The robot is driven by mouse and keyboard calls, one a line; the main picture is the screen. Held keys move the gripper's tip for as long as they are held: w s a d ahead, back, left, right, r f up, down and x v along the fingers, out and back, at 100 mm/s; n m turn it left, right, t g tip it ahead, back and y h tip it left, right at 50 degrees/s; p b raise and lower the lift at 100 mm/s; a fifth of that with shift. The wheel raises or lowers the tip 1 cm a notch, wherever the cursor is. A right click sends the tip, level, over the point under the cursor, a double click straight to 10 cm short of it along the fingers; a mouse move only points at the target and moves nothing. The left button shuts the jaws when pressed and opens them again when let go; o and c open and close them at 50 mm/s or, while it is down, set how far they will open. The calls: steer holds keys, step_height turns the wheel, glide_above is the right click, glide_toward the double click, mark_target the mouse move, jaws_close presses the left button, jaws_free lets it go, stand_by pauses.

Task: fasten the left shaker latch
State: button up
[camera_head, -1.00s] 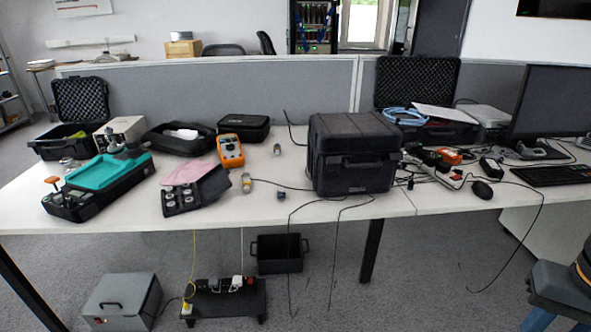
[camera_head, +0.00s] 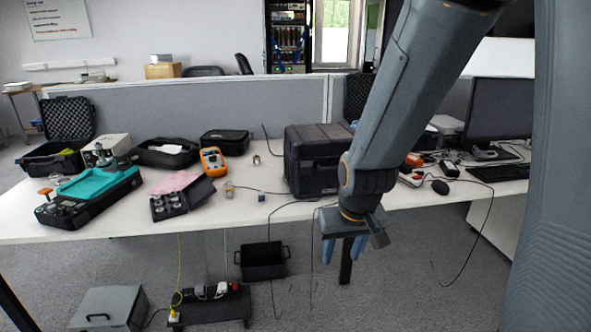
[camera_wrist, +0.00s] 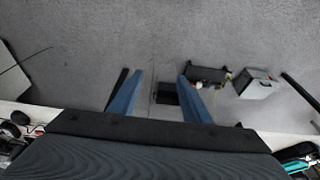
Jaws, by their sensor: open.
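My gripper (camera_head: 343,250) hangs in front of the table's edge with its fingers pointing down, open and empty. A black case-like unit with a teal top (camera_head: 98,184) and an orange knob lies at the left end of the table, away from my gripper. A large black case (camera_head: 311,165) stands shut at mid-table, just left of my arm. Which of these is the shaker is not clear. The left latch is too small to make out.
The white table (camera_head: 225,222) also carries an orange meter (camera_head: 212,161), a small black case with round parts (camera_head: 180,200) and an open foam-lined case (camera_head: 70,125). A black bin (camera_head: 263,262), a power-strip stand (camera_head: 210,308) and a grey box (camera_head: 103,308) sit on the floor.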

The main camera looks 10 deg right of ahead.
steer(key=w+t, duration=0.7)
steer(key=w, duration=1.3)
steer(key=t+p, duration=0.1)
steer(key=t, duration=0.7)
glide_toward(307, 166)
steer(key=w, duration=0.1)
steer(key=shift+y, duration=0.3)
steer(key=w+p, duration=0.1)
steer(key=w, duration=0.6)
steer(key=shift+w+r, duration=0.1)
steer(key=shift+w, duration=0.2)
steer(key=c, duration=0.8)
